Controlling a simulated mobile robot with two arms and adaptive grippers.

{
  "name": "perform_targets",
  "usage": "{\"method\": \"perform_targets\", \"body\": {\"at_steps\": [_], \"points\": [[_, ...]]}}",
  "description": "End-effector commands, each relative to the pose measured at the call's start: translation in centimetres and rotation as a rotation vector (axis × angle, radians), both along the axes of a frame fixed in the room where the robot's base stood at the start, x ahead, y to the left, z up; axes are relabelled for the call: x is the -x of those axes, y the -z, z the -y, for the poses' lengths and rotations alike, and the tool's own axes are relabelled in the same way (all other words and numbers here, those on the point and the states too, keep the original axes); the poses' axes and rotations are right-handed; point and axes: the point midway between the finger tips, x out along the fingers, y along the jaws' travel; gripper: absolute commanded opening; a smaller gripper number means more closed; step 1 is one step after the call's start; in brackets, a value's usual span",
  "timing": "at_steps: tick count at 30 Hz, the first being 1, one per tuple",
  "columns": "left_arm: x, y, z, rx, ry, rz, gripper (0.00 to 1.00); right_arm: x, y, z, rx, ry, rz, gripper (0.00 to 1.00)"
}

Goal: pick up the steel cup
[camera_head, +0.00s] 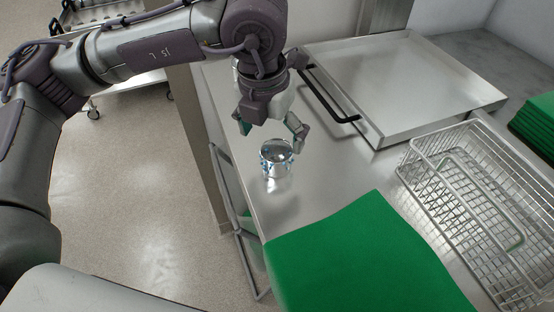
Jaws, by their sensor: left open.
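The steel cup (276,158) stands upright on the metal counter (318,187), near its left edge. It is shiny and reflects its surroundings. My left gripper (271,135) is open and points down just above and behind the cup. One finger shows at the left and one at the right, with nothing between them. I cannot tell whether a finger touches the rim. My right gripper is not in view.
A green cloth (365,262) covers the counter in front of the cup. A wire basket (425,165) stands at the right. A steel tray (400,80) with a black handle (325,95) lies behind. More green cloth (538,122) is stacked at the far right. A cart stands at the back left.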

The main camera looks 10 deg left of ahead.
Motion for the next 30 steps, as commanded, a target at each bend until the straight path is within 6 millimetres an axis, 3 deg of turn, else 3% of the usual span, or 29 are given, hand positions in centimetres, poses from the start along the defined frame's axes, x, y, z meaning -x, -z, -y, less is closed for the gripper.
{"method": "perform_targets", "body": {"at_steps": [2,5,10,17,30], "points": [[-0.1,0.7,0.2,-0.001,0.001,-0.002,0.91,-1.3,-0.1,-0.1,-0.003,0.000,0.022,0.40],[-0.3,2.1,0.6,-0.001,0.001,-0.004,0.91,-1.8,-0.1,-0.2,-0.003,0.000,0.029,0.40],[-0.8,4.6,0.7,0.000,-0.001,-0.001,0.91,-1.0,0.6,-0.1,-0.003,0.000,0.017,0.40],[-0.8,4.8,0.8,0.000,-0.001,0.000,0.91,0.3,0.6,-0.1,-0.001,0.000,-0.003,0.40],[-0.8,4.7,0.8,0.000,0.000,0.000,0.25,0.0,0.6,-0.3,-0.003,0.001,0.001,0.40]]}}
